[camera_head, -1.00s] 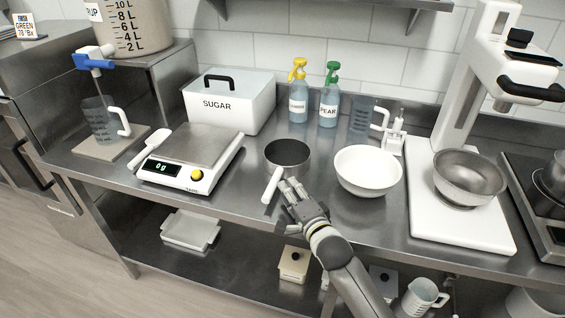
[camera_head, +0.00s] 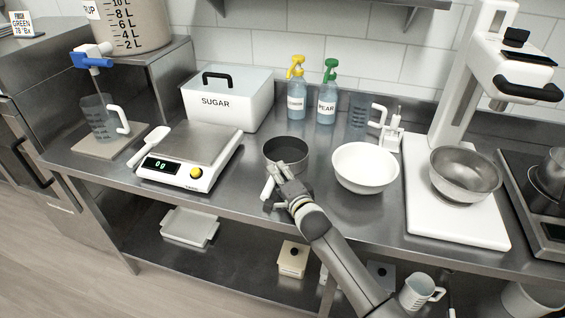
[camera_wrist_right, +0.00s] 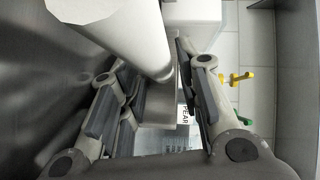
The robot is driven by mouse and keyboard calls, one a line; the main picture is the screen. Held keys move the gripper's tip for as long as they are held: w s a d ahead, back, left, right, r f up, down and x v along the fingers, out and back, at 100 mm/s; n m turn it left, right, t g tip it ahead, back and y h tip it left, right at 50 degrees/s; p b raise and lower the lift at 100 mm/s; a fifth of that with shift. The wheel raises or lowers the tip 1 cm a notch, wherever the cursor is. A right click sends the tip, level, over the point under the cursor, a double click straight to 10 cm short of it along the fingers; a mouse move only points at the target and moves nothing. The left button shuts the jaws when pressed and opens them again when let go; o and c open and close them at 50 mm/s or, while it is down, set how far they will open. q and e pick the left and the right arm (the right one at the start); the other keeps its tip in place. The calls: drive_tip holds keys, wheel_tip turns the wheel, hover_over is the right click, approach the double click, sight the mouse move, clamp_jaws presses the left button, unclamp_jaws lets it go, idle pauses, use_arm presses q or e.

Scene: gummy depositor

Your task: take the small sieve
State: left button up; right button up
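The small sieve (camera_head: 287,149) is a round, grey-metal bowl with a white handle (camera_head: 268,188). It sits on the steel counter between the scale and the white bowl, its handle pointing toward the front edge. My right gripper (camera_head: 279,176) is at the handle, just in front of the sieve's rim. In the right wrist view the white handle (camera_wrist_right: 125,33) runs between the spread fingers (camera_wrist_right: 154,62). The fingers look open, with a gap to the right finger; contact on the left is unclear. My left gripper is not in view.
A scale (camera_head: 190,158) reading 0 g stands left of the sieve and a white bowl (camera_head: 365,167) right of it. Behind are a sugar box (camera_head: 228,102), two spray bottles (camera_head: 327,98) and a measuring jug (camera_head: 359,110). The counter's front edge (camera_head: 230,212) runs below my right arm.

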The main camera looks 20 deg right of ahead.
drive_tip(key=c, duration=0.3)
clamp_jaws()
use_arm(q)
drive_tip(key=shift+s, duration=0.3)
use_arm(e)
drive_tip(key=shift+r, duration=0.1)
drive_tip(key=shift+r, duration=0.5)
wheel_tip(320, 180, up, 3)
drive_tip(key=shift+s+d+f+b, duration=0.15)
drive_tip(key=shift+b, duration=0.2)
use_arm(q)
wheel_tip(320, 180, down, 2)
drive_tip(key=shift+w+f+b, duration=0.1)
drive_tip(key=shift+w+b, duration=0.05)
drive_tip(key=shift+b, duration=0.55)
use_arm(e)
drive_tip(key=s+d+r, duration=0.6)
drive_tip(key=s+r, duration=0.3)
drive_tip(key=s, duration=0.2)
drive_tip(key=shift+s+d+r, duration=0.15)
drive_tip(key=shift+s+d, duration=0.25)
